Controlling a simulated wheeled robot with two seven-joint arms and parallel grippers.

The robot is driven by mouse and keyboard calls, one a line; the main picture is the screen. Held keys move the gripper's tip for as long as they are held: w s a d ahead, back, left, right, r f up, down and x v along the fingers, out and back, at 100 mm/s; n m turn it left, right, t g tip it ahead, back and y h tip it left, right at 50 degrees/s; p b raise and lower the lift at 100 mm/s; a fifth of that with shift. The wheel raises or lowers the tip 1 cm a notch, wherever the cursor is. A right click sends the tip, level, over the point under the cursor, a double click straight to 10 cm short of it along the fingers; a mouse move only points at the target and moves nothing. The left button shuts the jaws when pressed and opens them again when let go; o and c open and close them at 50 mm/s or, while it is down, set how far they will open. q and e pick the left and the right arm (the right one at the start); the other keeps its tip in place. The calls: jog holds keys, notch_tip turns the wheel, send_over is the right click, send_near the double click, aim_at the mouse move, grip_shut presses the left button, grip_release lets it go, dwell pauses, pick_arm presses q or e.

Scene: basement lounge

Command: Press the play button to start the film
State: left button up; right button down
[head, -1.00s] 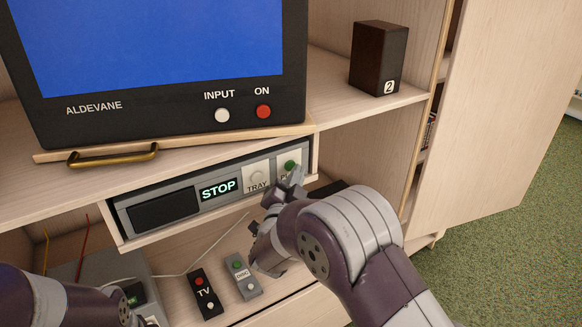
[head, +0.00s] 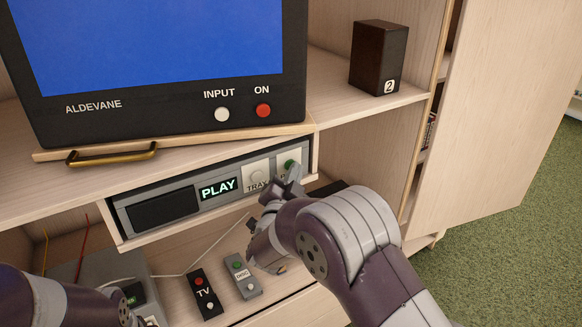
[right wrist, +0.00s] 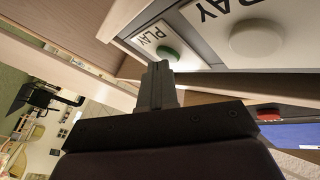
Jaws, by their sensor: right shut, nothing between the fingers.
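The disc player (head: 165,208) sits in the cabinet below the television, and its display (head: 219,188) reads PLAY. Its green play button (head: 289,164) is at the right end, beside the white TRAY button (head: 258,177). My right gripper (head: 294,175) is shut and empty, with its fingertips just below the play button. In the right wrist view the shut fingers (right wrist: 158,68) point at the green button (right wrist: 168,53) and overlap its lower edge; I cannot tell whether they touch it. My left arm shows at the lower left, but its gripper is not clearly visible.
The television (head: 160,60) above shows a blue screen. A TV remote (head: 205,294) and a DISC remote (head: 242,274) lie on the lower shelf. A dark speaker (head: 378,57) stands at right. A brass handle (head: 112,156) juts out below the television.

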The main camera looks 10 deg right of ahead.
jog(key=shift+s, duration=0.1)
jog(key=shift+s+d, duration=0.15)
jog(key=shift+s, duration=0.2)
jog(key=shift+s, duration=0.1)
jog(key=s, duration=0.1)
jog(key=s+d, duration=0.1)
jog(key=s, duration=0.1)
jog(key=s+d, duration=0.1)
jog(key=s, duration=0.1)
jog(key=shift+s+b, duration=0.2)
jog(key=shift+b, duration=0.2)
